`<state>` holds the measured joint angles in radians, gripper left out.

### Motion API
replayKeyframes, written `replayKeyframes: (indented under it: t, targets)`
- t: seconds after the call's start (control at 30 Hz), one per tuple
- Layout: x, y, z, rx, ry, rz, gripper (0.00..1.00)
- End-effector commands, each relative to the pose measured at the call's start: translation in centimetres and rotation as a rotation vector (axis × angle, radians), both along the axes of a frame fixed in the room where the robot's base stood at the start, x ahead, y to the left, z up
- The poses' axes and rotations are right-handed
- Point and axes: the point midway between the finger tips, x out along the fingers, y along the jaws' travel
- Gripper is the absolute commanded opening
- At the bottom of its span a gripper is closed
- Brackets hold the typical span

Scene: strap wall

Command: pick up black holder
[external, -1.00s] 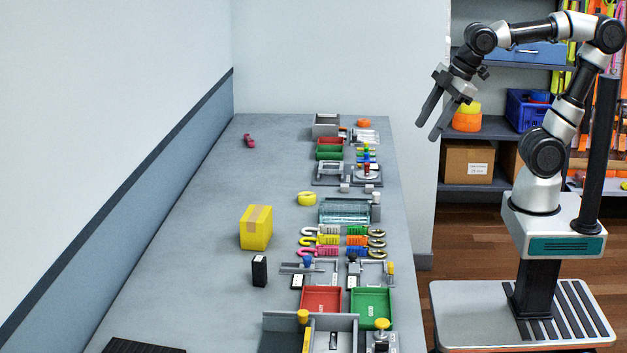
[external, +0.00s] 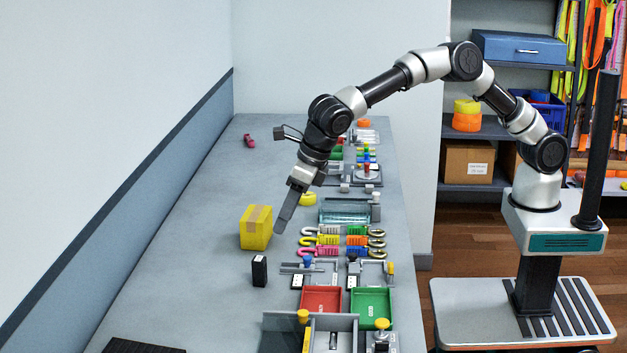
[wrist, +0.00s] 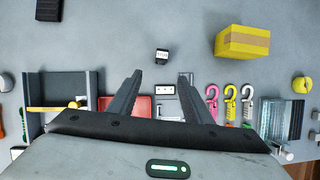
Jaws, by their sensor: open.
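The black holder is most likely the small upright black block (external: 259,271) with white marks, standing alone on the grey bench in front of the yellow box. In the wrist view it shows as a small dark block (wrist: 162,56) just beyond the fingertips, roughly centred between them. My gripper (external: 280,228) hangs above the bench, pointing down, higher than the block and a little behind it in the external view. In the wrist view its two fingers (wrist: 158,76) are spread apart with nothing between them.
A yellow box (external: 256,235) stands close behind the block. Red (external: 321,300) and green trays (external: 371,307), coloured hooks (external: 320,241) and fixtures line the bench's right side. A dark ribbed mat (external: 142,347) lies at the front. Bench left of the block is clear.

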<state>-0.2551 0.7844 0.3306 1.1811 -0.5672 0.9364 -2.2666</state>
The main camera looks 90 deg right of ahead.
Motion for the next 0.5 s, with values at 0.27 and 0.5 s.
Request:
replayKeyframes:
  t: [0.27, 0.5]
  targets:
    - [2.0, -0.3, -5.4, -0.001, 0.005, -0.001, 0.45]
    - [3.9, -0.6, -9.6, 0.000, 0.002, -0.002, 0.45]
